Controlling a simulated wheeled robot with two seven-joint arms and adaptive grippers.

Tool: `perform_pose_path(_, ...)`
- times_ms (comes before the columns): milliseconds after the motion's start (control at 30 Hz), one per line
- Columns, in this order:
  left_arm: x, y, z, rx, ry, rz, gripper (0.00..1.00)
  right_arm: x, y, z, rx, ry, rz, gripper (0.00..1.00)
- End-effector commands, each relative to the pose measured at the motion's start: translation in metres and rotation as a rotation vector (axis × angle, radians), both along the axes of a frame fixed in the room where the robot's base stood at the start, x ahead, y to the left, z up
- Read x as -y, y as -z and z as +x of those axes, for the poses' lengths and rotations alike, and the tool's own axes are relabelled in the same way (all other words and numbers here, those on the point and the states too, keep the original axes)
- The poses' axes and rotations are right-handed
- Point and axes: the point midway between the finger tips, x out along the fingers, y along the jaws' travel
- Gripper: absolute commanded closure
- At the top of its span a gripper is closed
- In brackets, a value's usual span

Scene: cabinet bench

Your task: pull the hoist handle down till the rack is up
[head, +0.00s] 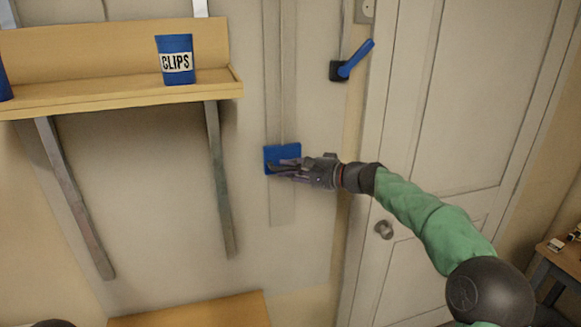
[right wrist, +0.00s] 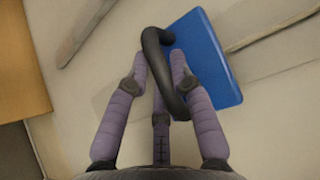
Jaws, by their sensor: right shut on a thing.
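The hoist handle is a black loop (right wrist: 166,85) on a blue plate (head: 279,153); the plate also shows in the right wrist view (right wrist: 210,60). The plate sits low on a pale vertical rail on the wall. My right gripper (head: 290,168) is shut on the loop, and its fingers close around it in the right wrist view (right wrist: 160,68). The rack is a wooden shelf (head: 110,98) at upper left, with pale straps rising from it. My left gripper is out of view.
A blue CLIPS cup (head: 177,60) stands on the rack. A blue lever (head: 357,58) on a black block is on the wall at upper right. A closed white door (head: 480,90) with a knob (head: 384,229) lies behind my right arm. A wooden surface (head: 190,312) is below.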

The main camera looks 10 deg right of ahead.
Motion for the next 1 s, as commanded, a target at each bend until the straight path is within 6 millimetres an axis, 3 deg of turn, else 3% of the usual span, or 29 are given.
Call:
perform_pose_path(33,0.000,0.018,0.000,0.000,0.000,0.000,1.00,-0.002,0.027,0.001,-0.013,-0.005,0.001,1.00)
perform_pose_path(500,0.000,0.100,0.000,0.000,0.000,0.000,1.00,-0.001,0.126,0.002,-0.011,-0.005,0.001,1.00)
perform_pose_path(700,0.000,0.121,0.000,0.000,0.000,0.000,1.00,-0.001,0.152,0.002,-0.011,-0.005,0.001,1.00)
perform_pose_path(1000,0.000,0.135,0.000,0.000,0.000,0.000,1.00,-0.001,0.169,0.002,-0.008,-0.004,0.001,1.00)
